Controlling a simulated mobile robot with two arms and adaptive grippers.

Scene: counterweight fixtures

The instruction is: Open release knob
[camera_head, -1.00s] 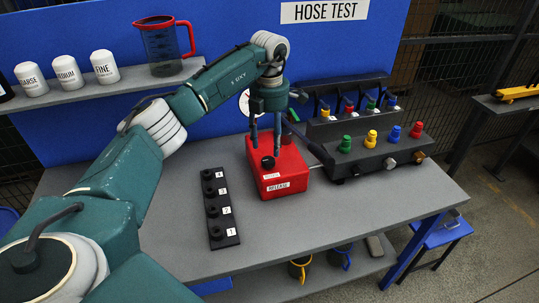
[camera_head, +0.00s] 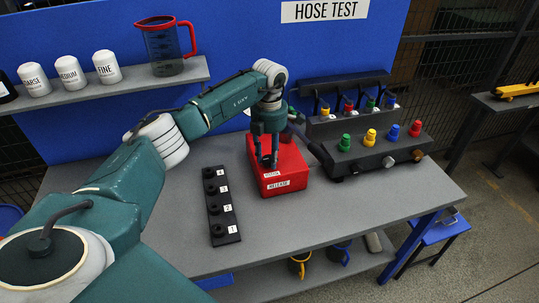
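The red release box (camera_head: 291,172) sits on the grey bench, with a white RELEASE label on its front. My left gripper (camera_head: 268,165) points down onto the top of the box. Its fingers are close together at the place of the small black release knob, which they now mostly hide. They look shut on the knob. My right gripper is not in view.
A black strip (camera_head: 222,222) with numbered sockets lies left of the box. A dark manifold (camera_head: 372,158) with green, yellow, blue and red knobs stands to the right. A shelf (camera_head: 120,84) holds white canisters and a jug (camera_head: 165,50). The bench front is clear.

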